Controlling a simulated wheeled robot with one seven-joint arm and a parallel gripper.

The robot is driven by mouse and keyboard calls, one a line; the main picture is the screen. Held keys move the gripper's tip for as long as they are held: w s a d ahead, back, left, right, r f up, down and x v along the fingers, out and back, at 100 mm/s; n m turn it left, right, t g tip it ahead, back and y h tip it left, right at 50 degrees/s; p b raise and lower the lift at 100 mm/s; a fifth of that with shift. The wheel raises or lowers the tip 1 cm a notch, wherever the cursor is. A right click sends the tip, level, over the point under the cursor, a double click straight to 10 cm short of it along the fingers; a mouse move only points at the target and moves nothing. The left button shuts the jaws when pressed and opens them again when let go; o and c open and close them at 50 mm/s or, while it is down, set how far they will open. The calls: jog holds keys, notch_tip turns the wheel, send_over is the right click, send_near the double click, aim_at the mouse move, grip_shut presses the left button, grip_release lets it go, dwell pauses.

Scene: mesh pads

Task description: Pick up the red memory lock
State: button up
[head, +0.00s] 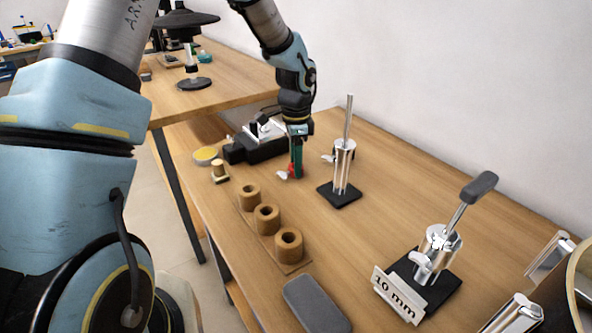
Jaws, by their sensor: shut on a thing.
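The red memory lock (291,169) shows as a small red patch with a pale silver lever at its lower left, just above or on the wooden table. My gripper (297,165) points down there with its dark green fingers around it, left of the upright metal post. It is shut on the red memory lock. The fingers hide most of the lock, and I cannot tell whether it touches the table.
A metal post on a black base (339,195) stands close to the right. A wooden block with several round holders (267,218) lies nearer. A black device (257,148) is behind left. A grey-handled stand (437,250) with a "10 mm" sign (398,295) stands front right.

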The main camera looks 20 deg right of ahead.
grip_shut()
notch_tip(320, 180, up, 10)
jog(key=shift+b, duration=0.45)
jog(key=shift+r, duration=0.1)
